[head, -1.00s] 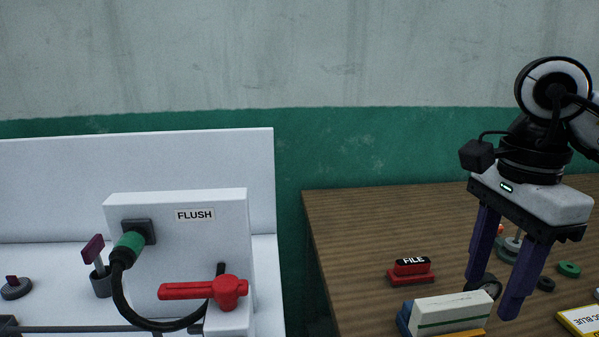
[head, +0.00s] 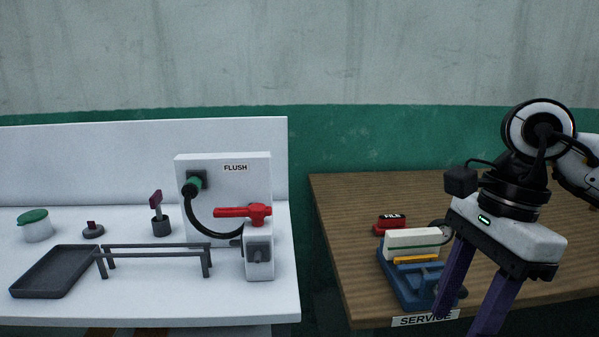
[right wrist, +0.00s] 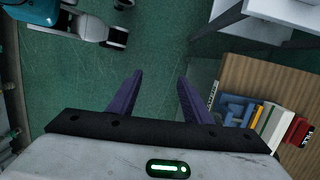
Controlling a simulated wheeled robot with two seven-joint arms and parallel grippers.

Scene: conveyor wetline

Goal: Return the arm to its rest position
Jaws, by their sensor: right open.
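My right gripper (head: 468,295) is at the right of the head view, in front of the wooden bench. Its two purple fingers point down, spread apart. In the right wrist view the fingers (right wrist: 158,95) are apart with only green floor between them, and nothing is held. My left gripper does not show in the head view; a teal and grey part of my own body is at the top left of the right wrist view.
The wooden bench (head: 343,235) carries a blue tray (head: 405,290) with a white box, and a red FILE block (head: 391,224). The white counter (head: 150,299) holds the FLUSH panel (head: 245,184), a red lever (head: 243,212), a dark tray (head: 52,272) and a rack (head: 155,247). A gap separates them.

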